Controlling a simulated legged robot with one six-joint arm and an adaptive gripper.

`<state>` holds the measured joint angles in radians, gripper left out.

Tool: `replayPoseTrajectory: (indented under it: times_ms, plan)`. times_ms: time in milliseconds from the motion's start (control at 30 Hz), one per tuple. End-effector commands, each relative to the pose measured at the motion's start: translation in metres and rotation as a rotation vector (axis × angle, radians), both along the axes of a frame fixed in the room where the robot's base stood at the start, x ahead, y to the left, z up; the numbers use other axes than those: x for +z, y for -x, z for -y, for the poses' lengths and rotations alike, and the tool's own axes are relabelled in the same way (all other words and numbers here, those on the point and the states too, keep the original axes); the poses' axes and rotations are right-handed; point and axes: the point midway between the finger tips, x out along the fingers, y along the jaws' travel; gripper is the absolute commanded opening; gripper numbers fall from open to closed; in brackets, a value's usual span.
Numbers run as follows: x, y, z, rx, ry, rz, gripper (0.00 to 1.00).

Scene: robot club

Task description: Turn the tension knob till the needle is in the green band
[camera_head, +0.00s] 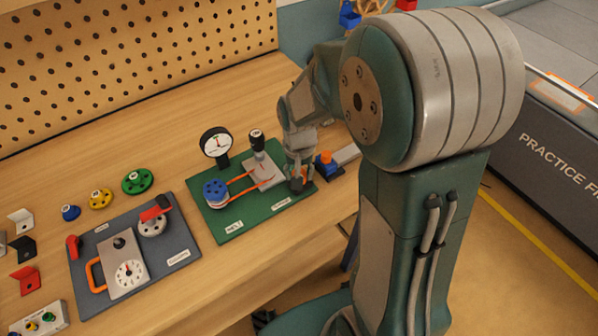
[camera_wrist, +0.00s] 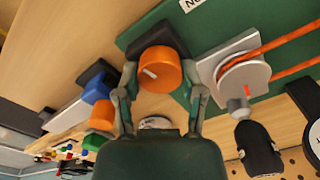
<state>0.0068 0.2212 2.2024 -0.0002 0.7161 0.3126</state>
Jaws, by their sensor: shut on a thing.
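The orange tension knob (camera_wrist: 160,70) has a white pointer mark and sits on a dark block at the edge of the green belt board (camera_head: 240,225). My gripper (camera_head: 298,178) is over the board's right end, its fingers closed on both sides of the knob; the wrist view shows this too (camera_wrist: 160,95). The gripper hides the knob in the head view. The round white gauge (camera_head: 215,142) stands upright at the board's back edge. Its needle is too small to read surely against the green band. An orange belt (camera_head: 248,177) runs from the blue pulley (camera_head: 215,192) toward my gripper.
A black-handled part (camera_head: 257,141) stands on the board near my gripper. A blue and orange piece (camera_head: 328,162) is just right of the board. A grey board (camera_head: 85,275) with an orange handle and dial lies left. Colored wheels (camera_head: 137,181) lie behind it. A pegboard (camera_head: 130,60) bounds the back.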

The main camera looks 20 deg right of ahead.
Motion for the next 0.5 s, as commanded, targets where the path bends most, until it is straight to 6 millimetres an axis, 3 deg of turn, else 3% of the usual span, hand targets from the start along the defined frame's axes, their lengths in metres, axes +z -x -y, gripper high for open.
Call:
replayPoseTrajectory:
  times_ms: [67,100,167,500]
  plan:
    - [-0.0025,0.0029,-0.0007,0.000,-0.001,-0.010,0.05]
    - [-0.0025,0.0030,-0.0007,0.001,-0.002,-0.011,0.61]
    - [-0.0023,0.0028,-0.0006,0.001,-0.001,-0.010,0.87]
    - [-0.0008,0.0011,-0.0002,0.001,0.000,-0.004,0.87]
